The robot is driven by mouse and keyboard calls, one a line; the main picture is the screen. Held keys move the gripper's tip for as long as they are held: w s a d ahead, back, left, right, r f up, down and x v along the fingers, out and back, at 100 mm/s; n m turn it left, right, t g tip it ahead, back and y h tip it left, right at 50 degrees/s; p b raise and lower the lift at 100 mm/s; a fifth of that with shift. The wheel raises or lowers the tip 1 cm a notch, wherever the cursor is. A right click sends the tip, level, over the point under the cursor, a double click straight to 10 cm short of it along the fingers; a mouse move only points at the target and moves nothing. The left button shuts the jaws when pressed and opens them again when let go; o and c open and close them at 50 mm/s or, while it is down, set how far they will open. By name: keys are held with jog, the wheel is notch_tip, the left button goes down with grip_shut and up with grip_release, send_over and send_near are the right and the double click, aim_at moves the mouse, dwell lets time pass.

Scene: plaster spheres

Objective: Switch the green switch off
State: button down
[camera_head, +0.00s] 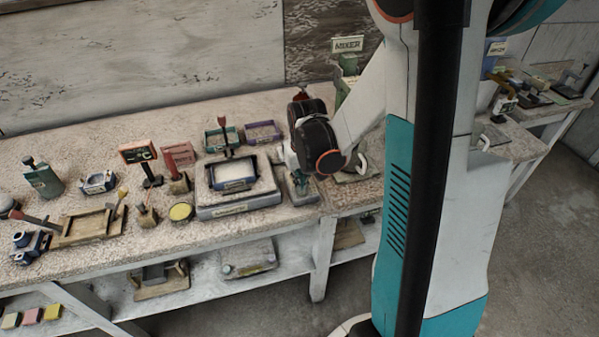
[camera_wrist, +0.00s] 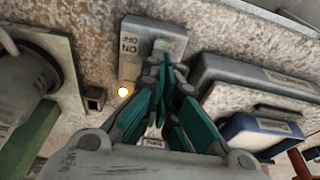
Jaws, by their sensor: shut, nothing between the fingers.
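A grey switch box (camera_wrist: 132,68) with ON and OFF lettering lies on the bench in the wrist view. A small lamp on it glows orange. A pale greenish part (camera_wrist: 172,46) shows at its far end, just beyond my fingertips; I cannot tell whether this is the green switch itself. My gripper (camera_wrist: 165,70) has teal fingers, shut and empty, over the box. They hide part of it, and I cannot tell whether they touch it. In the head view, my gripper (camera_head: 301,183) points down at the grey box (camera_head: 303,197), right of the scale.
A grey scale (camera_head: 238,206) with a blue tray (camera_head: 235,184) stands close left of the box. A green machine with a MIXER sign (camera_head: 347,45) stands behind at the right. Tools, jars and trays crowd the bench (camera_head: 100,235) on the left.

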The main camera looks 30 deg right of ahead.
jog(key=shift+f, duration=0.4)
